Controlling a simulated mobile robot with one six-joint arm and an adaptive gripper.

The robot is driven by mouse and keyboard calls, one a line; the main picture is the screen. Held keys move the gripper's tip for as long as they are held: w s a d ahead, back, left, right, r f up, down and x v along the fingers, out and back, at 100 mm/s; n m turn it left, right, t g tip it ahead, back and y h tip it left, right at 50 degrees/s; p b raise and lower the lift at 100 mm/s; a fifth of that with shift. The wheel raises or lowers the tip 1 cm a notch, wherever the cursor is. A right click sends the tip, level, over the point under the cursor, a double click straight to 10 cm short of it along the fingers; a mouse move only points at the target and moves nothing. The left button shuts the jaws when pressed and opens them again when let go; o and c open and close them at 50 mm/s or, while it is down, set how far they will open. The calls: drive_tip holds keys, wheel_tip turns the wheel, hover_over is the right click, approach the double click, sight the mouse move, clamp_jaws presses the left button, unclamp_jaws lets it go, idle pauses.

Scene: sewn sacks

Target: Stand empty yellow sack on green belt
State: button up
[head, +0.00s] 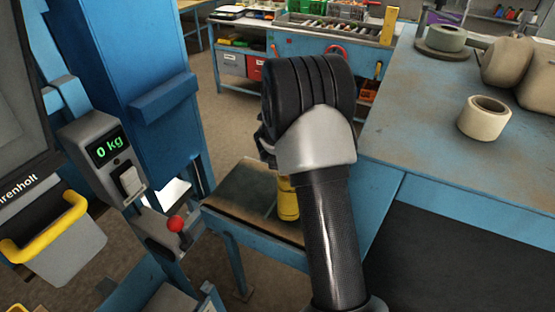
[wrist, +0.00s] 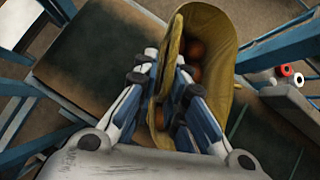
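A yellow sack (wrist: 222,35) shows in the wrist view with its mouth open towards the camera. Several round reddish-brown things (wrist: 195,50) lie inside it, so it does not look empty. My gripper (wrist: 166,62) has one finger on each side of the sack's near wall and looks closed on the cloth. In the head view my arm hides most of the sack; a yellow part (head: 287,198) shows below the wrist, over a small table. A dark greenish strip (wrist: 258,128), perhaps the belt, runs across the tabletop. I cannot tell whether the sack touches it.
The small table (head: 238,190) has a worn dark top and blue frame. A blue bench (head: 430,130) at right carries a tape roll (head: 484,118) and tan sacks (head: 510,62).

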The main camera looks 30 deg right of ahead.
drive_tip(key=shift+o, duration=1.3)
drive_tip(key=shift+r, duration=0.1)
drive_tip(key=shift+a+r, duration=0.1)
drive_tip(key=shift+r, duration=0.1)
drive_tip(key=s+a+r+n+t+y+p, duration=0.25)
drive_tip(key=s+a+r+n, duration=0.25)
drive_tip(key=a+r+n, duration=0.6)
drive_tip(key=s+a+r+n+t+y+p, duration=0.1)
drive_tip(key=s+a+r+n+y, duration=0.35)
drive_tip(key=a+r+n, duration=0.65)
drive_tip(key=s+a+r+n+g, duration=0.35)
drive_tip(key=s+a+n, duration=0.35)
drive_tip(key=s+n, duration=0.5)
drive_tip(key=s+d+f+n+g+h, duration=0.1)
drive_tip(key=s+d+n+h, duration=0.1)
drive_tip(key=s+n, duration=0.7)
drive_tip(key=s+d, duration=0.1)
drive_tip(key=s, duration=0.4)
drive_tip(key=shift+f, duration=0.15)
